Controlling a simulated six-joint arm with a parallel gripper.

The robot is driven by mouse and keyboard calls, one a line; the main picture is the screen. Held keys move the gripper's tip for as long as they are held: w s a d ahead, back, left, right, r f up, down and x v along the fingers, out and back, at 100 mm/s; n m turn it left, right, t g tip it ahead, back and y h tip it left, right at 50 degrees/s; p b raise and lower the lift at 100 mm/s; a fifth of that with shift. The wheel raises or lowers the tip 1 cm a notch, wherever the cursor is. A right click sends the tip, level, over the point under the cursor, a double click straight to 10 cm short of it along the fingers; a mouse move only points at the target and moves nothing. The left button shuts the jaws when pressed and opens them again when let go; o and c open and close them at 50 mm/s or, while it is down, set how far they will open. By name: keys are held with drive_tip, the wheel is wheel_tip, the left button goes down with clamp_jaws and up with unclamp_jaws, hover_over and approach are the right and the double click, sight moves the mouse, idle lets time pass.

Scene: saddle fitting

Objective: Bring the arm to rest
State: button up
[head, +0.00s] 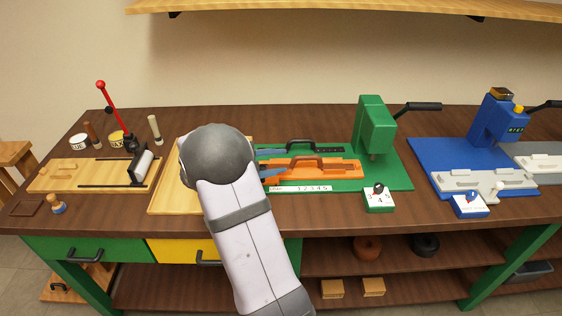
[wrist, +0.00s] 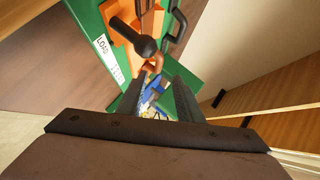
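My arm (head: 243,225) reaches up from the bottom of the head view, with its rounded grey joint over the left-middle of the bench. My gripper (head: 277,163) shows only partly past that joint, near the left end of the orange sled (head: 340,170). In the wrist view my gripper (wrist: 160,82) has its two dark fingers apart, with nothing held between them. The orange sled also shows beyond the fingers (wrist: 150,20). A black rounded piece (wrist: 145,47) shows just ahead of the fingertips. I cannot tell whether anything touches the fingers.
The green base (head: 400,180) carries a green press (head: 376,125) with a black lever. A blue station (head: 450,160) stands right. A wooden board (head: 90,175) and red-knobbed lever (head: 113,105) are left. A shelf (head: 360,10) hangs above. The bench's front edge is mostly clear.

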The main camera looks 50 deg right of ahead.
idle(0.4)
drive_tip(key=w+a+r+n+t+y+p, duration=0.1)
drive_tip(key=w+a+r+n+t+y, duration=0.15)
drive_tip(key=w+a+n+t, duration=0.6)
drive_tip(key=w+a+f+n+t+y+p, duration=0.1)
drive_tip(key=a+n+y, duration=0.4)
drive_tip(key=a, duration=0.4)
drive_tip(key=w+a+f+n+t+y+p, duration=0.15)
drive_tip(key=a+n+y, duration=0.25)
drive_tip(key=a+n, duration=0.4)
drive_tip(key=s+a+f+n+g+y, duration=0.2)
drive_tip(key=s+a+n+g+y, duration=0.15)
drive_tip(key=s+a, duration=0.5)
drive_tip(key=s+f+n+g+h, duration=0.1)
drive_tip(key=s+n+g, duration=0.5)
drive_tip(key=s, duration=1.1)
drive_tip(key=shift+s+a+f+n+h+p, duration=0.35)
drive_tip(key=shift+a+f+n+p, duration=0.1)
drive_tip(key=shift+f+n, duration=0.15)
